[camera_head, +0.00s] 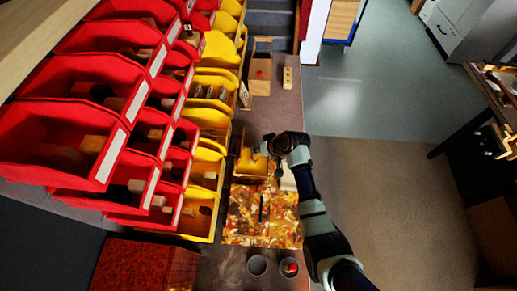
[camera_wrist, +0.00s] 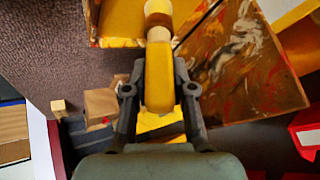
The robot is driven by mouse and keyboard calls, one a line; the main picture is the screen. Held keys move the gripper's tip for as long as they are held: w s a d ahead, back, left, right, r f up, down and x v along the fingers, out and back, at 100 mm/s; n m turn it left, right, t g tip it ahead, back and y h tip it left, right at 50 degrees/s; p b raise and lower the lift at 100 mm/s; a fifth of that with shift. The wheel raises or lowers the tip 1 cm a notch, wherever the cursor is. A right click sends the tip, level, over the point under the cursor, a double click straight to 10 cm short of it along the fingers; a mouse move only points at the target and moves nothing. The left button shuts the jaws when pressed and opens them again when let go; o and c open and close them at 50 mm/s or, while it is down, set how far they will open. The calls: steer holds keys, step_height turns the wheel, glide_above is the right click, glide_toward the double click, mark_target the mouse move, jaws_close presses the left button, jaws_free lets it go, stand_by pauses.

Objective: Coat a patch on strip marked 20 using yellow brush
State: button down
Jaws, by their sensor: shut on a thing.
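My gripper (camera_wrist: 160,95) is shut on the yellow brush (camera_wrist: 158,72), whose handle stands between the two fingers in the wrist view. The brush's pale upper part points toward the top of that view. In the head view my gripper (camera_head: 262,152) is over a yellow open box (camera_head: 249,168) on the bench; the brush is too small to make out there. A mottled orange-brown board (camera_head: 262,232) lies just below the box, and a mottled panel shows in the wrist view (camera_wrist: 238,65). I cannot read a mark 20 on any strip; a pale strip (camera_head: 288,180) lies partly behind my arm.
Red bins (camera_head: 60,140) and yellow bins (camera_head: 213,115) with blocks line the bench's left side. Two small cups (camera_head: 257,265) (camera_head: 289,267) stand at the near end. A wooden block with holes (camera_head: 287,78) lies at the far end. Open floor lies to the right.

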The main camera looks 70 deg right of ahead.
steer(key=shift+f, duration=0.1)
stand_by(0.3)
step_height(320, 180, up, 7)
steer(key=p, duration=0.7)
steer(key=shift+r, duration=0.2)
steer(key=shift+f, duration=0.1)
